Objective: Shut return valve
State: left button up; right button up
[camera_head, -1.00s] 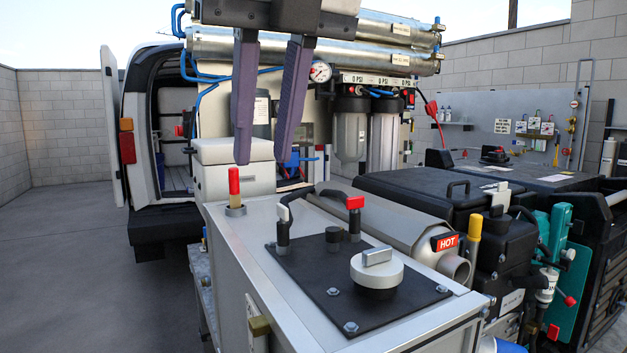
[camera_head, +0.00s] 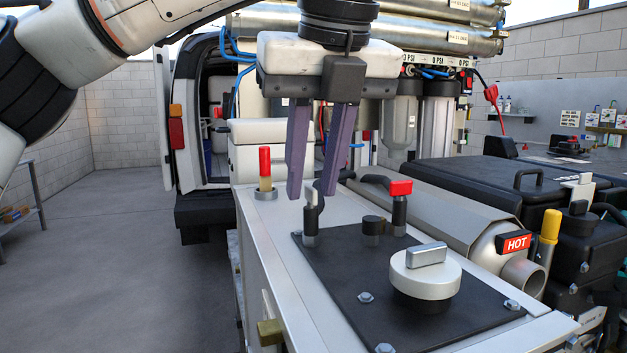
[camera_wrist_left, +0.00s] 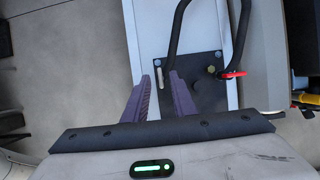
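Two small valves stand on the black panel (camera_head: 335,262) on top of the pale metal cabinet. One has a red handle (camera_head: 401,187), which also shows in the left wrist view (camera_wrist_left: 232,74). No label tells me which is the return valve. My left gripper (camera_head: 313,190) points down and is open and empty. My right gripper is not in view.
A silver knob (camera_head: 425,275) stands at the panel's front right. A red-topped post (camera_head: 265,168) rises at the cabinet's left edge. A grey muffler with a HOT sign (camera_head: 514,243) lies to the right. Open floor (camera_head: 120,250) is on the left.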

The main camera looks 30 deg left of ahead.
pick_arm(q)
jog(key=shift+w+f, duration=0.1)
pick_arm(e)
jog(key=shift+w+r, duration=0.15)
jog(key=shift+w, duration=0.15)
pick_arm(q)
grip_shut()
